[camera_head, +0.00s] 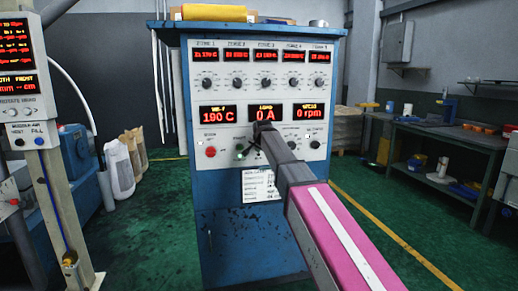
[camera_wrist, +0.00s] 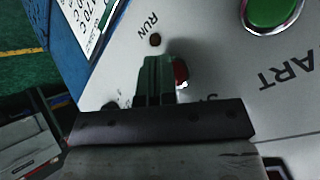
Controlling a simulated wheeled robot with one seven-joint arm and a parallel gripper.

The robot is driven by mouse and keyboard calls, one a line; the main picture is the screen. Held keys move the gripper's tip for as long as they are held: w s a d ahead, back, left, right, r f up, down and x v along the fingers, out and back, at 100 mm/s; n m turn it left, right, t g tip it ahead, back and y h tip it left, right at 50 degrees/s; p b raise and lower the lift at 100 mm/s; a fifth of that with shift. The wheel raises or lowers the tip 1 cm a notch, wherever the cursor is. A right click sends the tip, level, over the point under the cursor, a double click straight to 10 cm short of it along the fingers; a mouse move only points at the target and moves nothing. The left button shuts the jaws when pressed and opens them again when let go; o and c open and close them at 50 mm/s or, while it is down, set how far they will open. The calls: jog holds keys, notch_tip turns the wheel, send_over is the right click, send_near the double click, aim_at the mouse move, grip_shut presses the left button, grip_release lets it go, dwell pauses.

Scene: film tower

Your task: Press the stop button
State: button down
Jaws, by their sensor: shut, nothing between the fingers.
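In the wrist view, a small red button (camera_wrist: 181,73) shows on the pale panel, partly hidden behind my gripper. The partly covered letters beside it look like "ST". My gripper (camera_wrist: 155,80) is shut and empty, with its dark green fingertips right beside the red button in the picture; I cannot tell whether they touch it or the panel. In the head view, my gripper (camera_head: 262,128) is in front of the blue cabinet's panel (camera_head: 225,132), below the "0 A" display, and hides that part of the panel.
A green button (camera_wrist: 272,10) marked "START" and a small dark lamp (camera_wrist: 155,40) by "RUN" are close by. Another red button (camera_head: 210,152) is further left on the panel. Displays read 190 C, 0 A and 0 rpm. A workbench (camera_head: 440,135) stands at right.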

jog(key=shift+s, duration=0.1)
jog(key=shift+s+d, duration=0.2)
jog(key=shift+s, duration=0.45)
jog(key=s, duration=0.2)
jog(key=s+d, duration=0.1)
jog(key=s, duration=0.1)
jog(key=shift+s+d, duration=0.2)
jog(key=shift+s, duration=0.2)
dwell(0.6)
